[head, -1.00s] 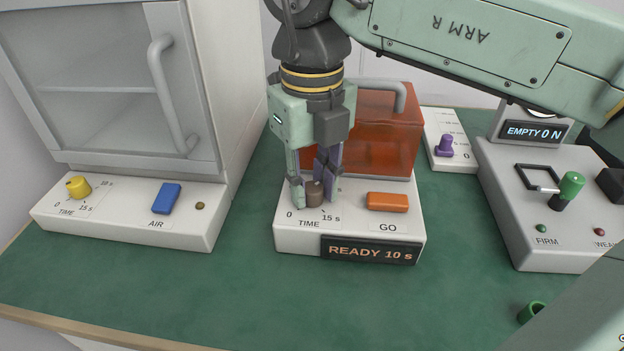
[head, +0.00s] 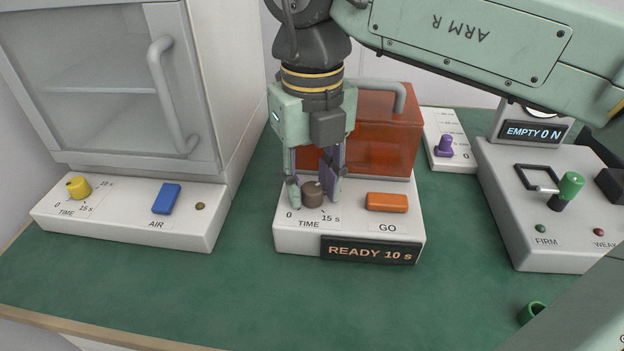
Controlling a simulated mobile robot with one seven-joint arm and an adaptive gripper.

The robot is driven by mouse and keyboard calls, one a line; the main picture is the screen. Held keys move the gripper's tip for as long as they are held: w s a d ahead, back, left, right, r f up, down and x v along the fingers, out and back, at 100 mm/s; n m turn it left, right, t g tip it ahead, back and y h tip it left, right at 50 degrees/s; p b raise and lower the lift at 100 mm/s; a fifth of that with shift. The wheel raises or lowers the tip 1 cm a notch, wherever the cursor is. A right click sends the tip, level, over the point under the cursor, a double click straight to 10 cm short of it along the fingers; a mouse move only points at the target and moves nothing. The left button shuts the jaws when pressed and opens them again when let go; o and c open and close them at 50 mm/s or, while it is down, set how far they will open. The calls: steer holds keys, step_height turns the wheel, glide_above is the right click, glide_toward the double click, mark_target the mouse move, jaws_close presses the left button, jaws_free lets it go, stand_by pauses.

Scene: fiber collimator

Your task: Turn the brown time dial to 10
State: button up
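The brown time dial (head: 313,194) sits on the white front panel of the orange-covered unit, above the word TIME and between the marks 0 and 15 s. The display (head: 369,251) on that panel reads READY 10 s. My gripper (head: 314,190) points down at the dial, with one finger on each side of it. The fingers are open, with a small gap visible beside the dial. The far side of the dial is partly hidden by the gripper.
An orange GO button (head: 387,202) is just right of the dial. A white cabinet (head: 120,90) with a yellow dial (head: 78,187) and a blue AIR switch (head: 166,198) stands left. A grey tester with a green-knobbed lever (head: 571,186) stands right. The green mat in front is mostly clear.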

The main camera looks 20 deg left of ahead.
mark_target(312, 187)
steer(key=shift+o, duration=1.1)
step_height(312, 187, up, 8)
steer(key=shift+f, duration=0.25)
